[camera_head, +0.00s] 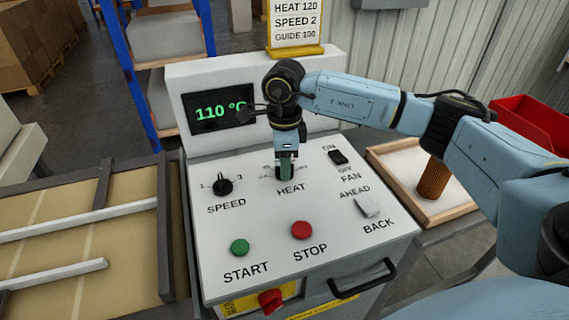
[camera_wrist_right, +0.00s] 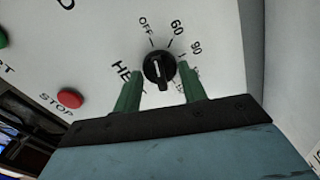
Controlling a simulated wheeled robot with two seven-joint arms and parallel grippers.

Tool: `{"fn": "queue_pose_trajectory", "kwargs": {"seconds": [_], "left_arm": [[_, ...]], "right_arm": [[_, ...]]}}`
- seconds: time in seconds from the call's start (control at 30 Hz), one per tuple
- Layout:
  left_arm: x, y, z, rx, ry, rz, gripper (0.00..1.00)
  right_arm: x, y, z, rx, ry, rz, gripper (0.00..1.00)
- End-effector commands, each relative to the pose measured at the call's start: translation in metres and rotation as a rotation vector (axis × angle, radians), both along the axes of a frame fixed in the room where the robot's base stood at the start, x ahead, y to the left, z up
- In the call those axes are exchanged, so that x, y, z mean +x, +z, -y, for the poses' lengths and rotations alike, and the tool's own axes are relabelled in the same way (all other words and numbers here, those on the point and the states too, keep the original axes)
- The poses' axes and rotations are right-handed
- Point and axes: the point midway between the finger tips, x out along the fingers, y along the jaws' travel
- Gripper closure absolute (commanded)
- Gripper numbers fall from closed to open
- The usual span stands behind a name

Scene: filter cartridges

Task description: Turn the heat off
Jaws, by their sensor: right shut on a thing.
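The heat knob (camera_wrist_right: 158,68) is a black round dial with a white mark, seen in the right wrist view. Its scale shows OFF, 60 and 90; further marks are partly hidden by a finger. I cannot tell for sure which mark it points to. My right gripper (camera_head: 285,168) reaches down over the HEAT label on the white panel (camera_head: 340,232) and hides the knob in the head view. Its green fingers (camera_wrist_right: 161,90) are shut on the knob, one on each side. The display (camera_head: 218,108) reads 110 °C. My left gripper is not in view.
The speed knob (camera_head: 222,185) is left of the heat knob. The green start button (camera_head: 240,247) and red stop button (camera_head: 302,230) are nearer. The fan switch (camera_head: 338,157) and ahead/back switch (camera_head: 367,205) are to the right. A sign (camera_head: 296,24) reads HEAT 120, SPEED 2.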

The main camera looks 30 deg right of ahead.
Motion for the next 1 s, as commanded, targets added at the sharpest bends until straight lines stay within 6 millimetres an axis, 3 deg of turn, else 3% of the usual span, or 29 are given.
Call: {"fn": "queue_pose_trajectory", "kwargs": {"seconds": [0.5,0.77,0.8,0.93,1.0], "left_arm": [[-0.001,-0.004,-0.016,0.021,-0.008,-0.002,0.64],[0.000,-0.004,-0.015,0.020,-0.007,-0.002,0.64],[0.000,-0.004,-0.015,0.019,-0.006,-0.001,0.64],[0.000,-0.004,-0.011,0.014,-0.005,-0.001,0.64],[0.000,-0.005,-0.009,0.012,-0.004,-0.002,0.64]], "right_arm": [[0.002,0.003,0.000,0.001,0.100,0.007,0.81],[0.002,0.003,0.000,0.001,0.100,0.007,0.81],[0.002,0.003,0.000,0.001,0.100,0.007,0.54],[0.001,0.002,0.000,0.001,0.100,0.005,0.37],[0.001,0.002,0.000,0.000,0.100,0.004,0.36]]}}
